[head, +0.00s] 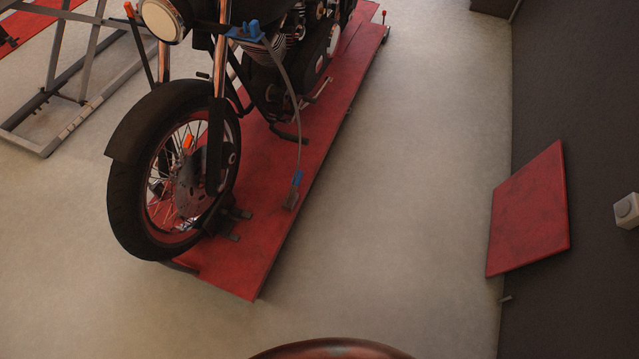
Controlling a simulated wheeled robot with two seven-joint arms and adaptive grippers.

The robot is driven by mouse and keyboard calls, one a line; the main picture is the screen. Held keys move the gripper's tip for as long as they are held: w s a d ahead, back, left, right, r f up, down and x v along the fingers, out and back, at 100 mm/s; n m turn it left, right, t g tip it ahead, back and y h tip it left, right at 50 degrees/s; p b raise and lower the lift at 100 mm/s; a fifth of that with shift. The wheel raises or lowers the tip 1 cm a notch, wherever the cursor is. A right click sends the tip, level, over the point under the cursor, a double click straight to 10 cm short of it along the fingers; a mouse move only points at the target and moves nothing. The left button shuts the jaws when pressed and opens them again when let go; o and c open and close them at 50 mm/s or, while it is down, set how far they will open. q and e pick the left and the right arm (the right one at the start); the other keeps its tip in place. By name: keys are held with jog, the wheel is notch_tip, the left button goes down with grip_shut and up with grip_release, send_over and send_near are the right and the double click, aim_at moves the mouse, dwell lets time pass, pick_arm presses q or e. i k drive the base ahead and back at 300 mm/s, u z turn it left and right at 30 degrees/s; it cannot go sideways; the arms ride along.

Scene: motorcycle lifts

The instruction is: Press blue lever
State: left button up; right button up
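Two blue parts show, and I cannot tell for sure which one is the blue lever. A small blue piece (297,179) stands on a grey foot at the right edge of the red lift platform (243,277), beside the motorcycle's front wheel. A larger blue part (246,32) sits higher up, in front of the motorcycle just right of its headlight. A thin grey hose or cable (291,92) runs between the two. Neither of my grippers is in view.
A black motorcycle (171,150) stands on the red platform. A grey metal frame (66,110) is at upper left. A red square panel (530,212) leans by the dark wall (590,110) at right. Grey floor (400,200) between platform and wall is clear.

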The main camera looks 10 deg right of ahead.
aim_at(301, 173)
jog(key=u, duration=0.5)
jog(key=i, duration=0.95)
jog(key=z, duration=0.35)
